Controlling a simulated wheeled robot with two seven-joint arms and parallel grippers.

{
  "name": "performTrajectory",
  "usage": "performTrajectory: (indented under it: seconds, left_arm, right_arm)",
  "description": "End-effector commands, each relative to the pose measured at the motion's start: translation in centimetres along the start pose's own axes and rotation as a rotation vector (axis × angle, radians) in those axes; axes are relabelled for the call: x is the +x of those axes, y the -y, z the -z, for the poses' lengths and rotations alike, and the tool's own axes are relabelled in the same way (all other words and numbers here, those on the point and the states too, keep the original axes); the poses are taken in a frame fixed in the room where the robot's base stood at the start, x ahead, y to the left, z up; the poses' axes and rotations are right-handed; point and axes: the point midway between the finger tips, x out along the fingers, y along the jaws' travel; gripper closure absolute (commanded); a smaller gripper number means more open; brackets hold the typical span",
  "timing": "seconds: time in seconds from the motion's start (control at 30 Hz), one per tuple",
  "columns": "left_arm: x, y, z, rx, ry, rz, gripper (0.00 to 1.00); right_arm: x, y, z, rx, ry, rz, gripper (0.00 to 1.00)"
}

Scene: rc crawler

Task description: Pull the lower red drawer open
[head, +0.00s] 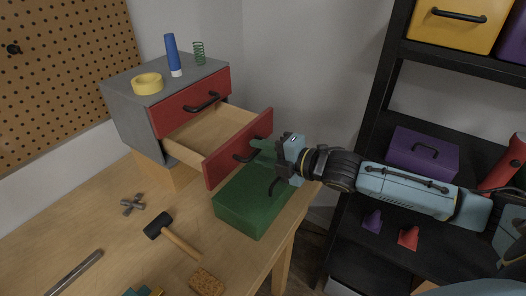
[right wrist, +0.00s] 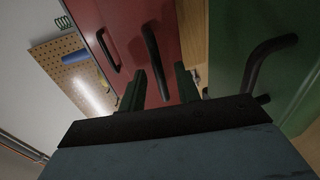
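A grey cabinet (head: 126,118) holds two red drawers. The upper drawer (head: 190,101) is shut. The lower red drawer (head: 222,160) is pulled well out, its pale wooden inside showing. Its black handle (head: 243,157) is on the front and shows in the right wrist view (right wrist: 152,52). My right gripper (head: 264,146) is at this handle. In the right wrist view its two dark fingers (right wrist: 160,87) stand apart, with the handle's end between them and red visible beside it. I cannot tell if a finger touches it. My left gripper is not in view.
A green box (head: 243,212) with a black handle stands close below the drawer front and my gripper. A hammer (head: 180,238), a metal cross-shaped part (head: 132,204) and a sponge (head: 206,283) lie on the table. A black shelf (head: 372,150) stands at right.

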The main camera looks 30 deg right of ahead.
Motion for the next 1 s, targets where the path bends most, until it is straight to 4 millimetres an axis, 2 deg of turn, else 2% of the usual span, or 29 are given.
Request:
performTrajectory:
  seconds: [0.37,1.0]
  left_arm:
    - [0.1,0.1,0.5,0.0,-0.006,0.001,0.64]
    - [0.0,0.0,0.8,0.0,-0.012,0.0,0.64]
  right_arm:
    - [-0.6,0.1,0.0,0.001,0.0,0.001,0.68]
    - [-7.4,0.2,0.0,0.003,0.0,0.004,0.68]
